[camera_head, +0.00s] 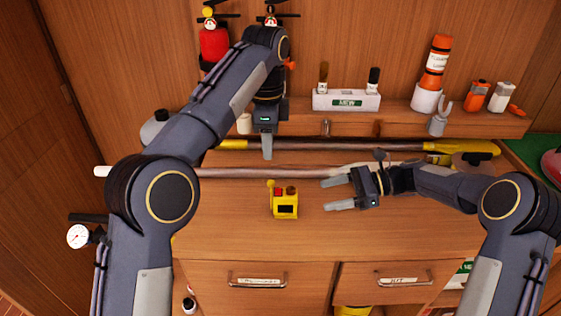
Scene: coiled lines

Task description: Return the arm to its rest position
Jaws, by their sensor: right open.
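My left gripper (267,156) hangs pointing down near the back of the wooden counter, below the bend of my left arm. Its fingers are seen edge-on as one grey piece, so their gap is hidden. My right gripper (327,195) reaches in from the right over the middle of the counter. Its two fingers point left and stand apart, with nothing visible between them. A small yellow device (285,208) with a dark screen stands on the counter just left of the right fingertips, apart from them in the picture.
A pale pole (230,172) and a yellow-ended pole (350,147) run along the counter. On the back ledge are a labelled white holder (346,101), an orange bottle (437,62) and small canisters. A red extinguisher (214,44) is behind my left arm. The front counter is clear.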

